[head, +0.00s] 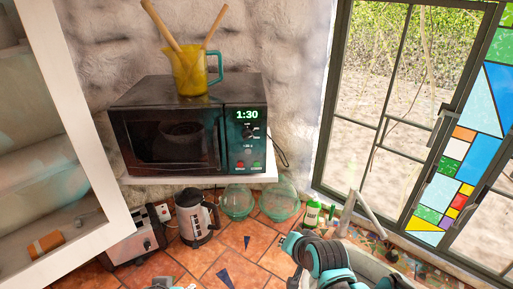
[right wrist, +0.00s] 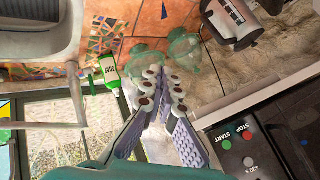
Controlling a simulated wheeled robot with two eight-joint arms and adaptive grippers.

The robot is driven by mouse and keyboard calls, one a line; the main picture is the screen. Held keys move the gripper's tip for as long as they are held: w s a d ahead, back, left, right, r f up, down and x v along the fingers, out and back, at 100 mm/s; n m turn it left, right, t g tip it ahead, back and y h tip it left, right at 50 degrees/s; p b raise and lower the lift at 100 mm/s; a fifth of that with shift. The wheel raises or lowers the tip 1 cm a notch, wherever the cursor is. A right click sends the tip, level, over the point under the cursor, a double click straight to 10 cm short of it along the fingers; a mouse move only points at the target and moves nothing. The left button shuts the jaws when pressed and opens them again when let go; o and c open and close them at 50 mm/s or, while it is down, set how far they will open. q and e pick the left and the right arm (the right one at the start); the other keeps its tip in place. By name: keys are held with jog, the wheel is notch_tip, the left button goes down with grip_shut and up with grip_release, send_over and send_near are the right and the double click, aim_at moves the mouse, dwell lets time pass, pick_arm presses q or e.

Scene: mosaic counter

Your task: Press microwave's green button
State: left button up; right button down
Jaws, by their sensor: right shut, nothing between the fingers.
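The black microwave (head: 165,137) stands on a white shelf, its door shut and its display reading 1:30. Its green button (head: 256,164) is low on the control panel, beside a red button (head: 241,165). In the right wrist view the green button (right wrist: 226,144) and the red button (right wrist: 247,135) show at lower right, labelled START and STOP. My right gripper (right wrist: 163,84) is shut and empty, apart from the panel and off to one side of it. In the head view my right arm is at lower right, below the microwave. My left gripper is not seen clearly.
A yellow jug (head: 192,72) with wooden utensils stands on the microwave. Below the white shelf (head: 190,181) are a toaster (head: 135,242), a kettle (head: 194,220), glass bowls (head: 237,203) and a green bottle (head: 312,214). A faucet (head: 347,212) and window are at right.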

aim_at(256, 164)
jog(key=w+a+r+m+p, duration=0.2)
jog(key=w+a+r+p, duration=0.1)
jog(key=r+p, duration=0.3)
jog(key=w+a+r+m+y+p, duration=0.1)
jog(key=w+a+r+m+p, duration=0.1)
jog(key=w+a+r+p, duration=0.2)
notch_tip(256, 164, up, 3)
jog(key=p, duration=0.4)
jog(key=shift+w+m+t+y, duration=0.3)
jog(key=shift+w, duration=0.05)
jog(key=shift+w+b, duration=0.6)
jog(key=shift+w, duration=3.8)
jog(key=shift+r, duration=0.1)
jog(key=shift+w, duration=0.1)
jog(key=shift+w, duration=0.35)
